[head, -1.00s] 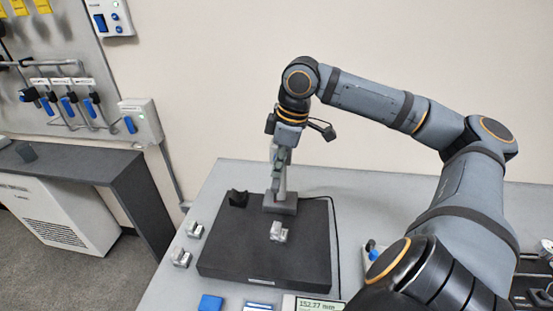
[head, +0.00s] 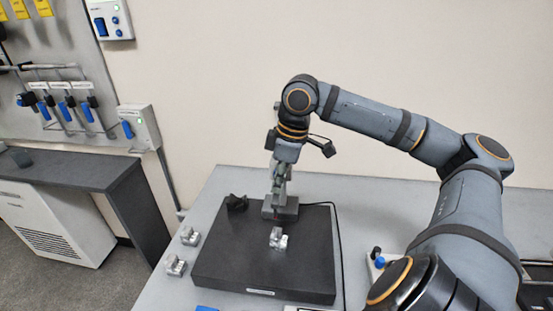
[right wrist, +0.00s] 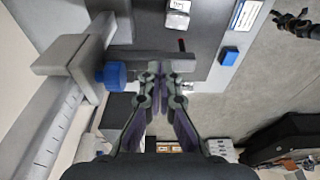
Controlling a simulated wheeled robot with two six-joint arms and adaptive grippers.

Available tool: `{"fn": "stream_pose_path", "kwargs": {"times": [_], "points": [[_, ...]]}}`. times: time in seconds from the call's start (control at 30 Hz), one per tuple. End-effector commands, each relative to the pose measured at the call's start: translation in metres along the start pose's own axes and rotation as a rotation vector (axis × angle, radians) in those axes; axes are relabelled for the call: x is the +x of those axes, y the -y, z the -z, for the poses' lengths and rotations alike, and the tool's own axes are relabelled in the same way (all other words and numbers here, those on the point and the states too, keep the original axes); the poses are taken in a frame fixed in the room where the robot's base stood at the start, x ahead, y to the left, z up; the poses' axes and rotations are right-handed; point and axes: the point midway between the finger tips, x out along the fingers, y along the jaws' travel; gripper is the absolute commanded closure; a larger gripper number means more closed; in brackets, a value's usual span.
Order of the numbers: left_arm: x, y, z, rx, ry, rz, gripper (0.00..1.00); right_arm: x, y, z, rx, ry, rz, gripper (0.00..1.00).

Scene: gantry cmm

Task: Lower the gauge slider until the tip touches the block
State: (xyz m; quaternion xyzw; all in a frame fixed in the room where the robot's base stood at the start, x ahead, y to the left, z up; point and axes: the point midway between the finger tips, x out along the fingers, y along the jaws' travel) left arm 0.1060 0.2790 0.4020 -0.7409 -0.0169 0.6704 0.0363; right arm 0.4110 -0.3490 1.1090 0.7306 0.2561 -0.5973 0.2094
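The height gauge has a grey foot (head: 281,208) at the back of the dark plate. The right wrist view shows its scaled column (right wrist: 45,130) and the slider (right wrist: 75,55) with a blue knob (right wrist: 112,74). A grey bar (right wrist: 150,61) and a thin red-ended tip (right wrist: 181,45) lie beyond my fingers. The silver block (head: 278,238) sits on the plate in front of the foot; it also shows in the right wrist view (right wrist: 177,14). My right gripper (right wrist: 161,78) has its fingers together beside the bar; contact is unclear. My left gripper is out of view.
The dark plate (head: 235,265) lies on a grey table. Two small silver blocks (head: 182,250) stand left of it, and a black item (head: 237,202) rests at its back left corner. A cable runs down its right side. A blue item (right wrist: 229,56) lies near the front.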

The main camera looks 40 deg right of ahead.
Motion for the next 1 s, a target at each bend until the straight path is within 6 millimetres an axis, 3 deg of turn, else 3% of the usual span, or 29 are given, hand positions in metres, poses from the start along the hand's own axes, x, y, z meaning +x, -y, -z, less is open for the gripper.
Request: {"fn": "stream_pose_path", "kwargs": {"times": [0.9,1.0], "points": [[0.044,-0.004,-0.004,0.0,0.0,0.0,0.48,0.043,0.0,-0.009,0.0,0.0,0.0,1.0],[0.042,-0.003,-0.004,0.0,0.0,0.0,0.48,0.041,0.0,-0.009,0.0,0.001,0.0,1.0]]}}
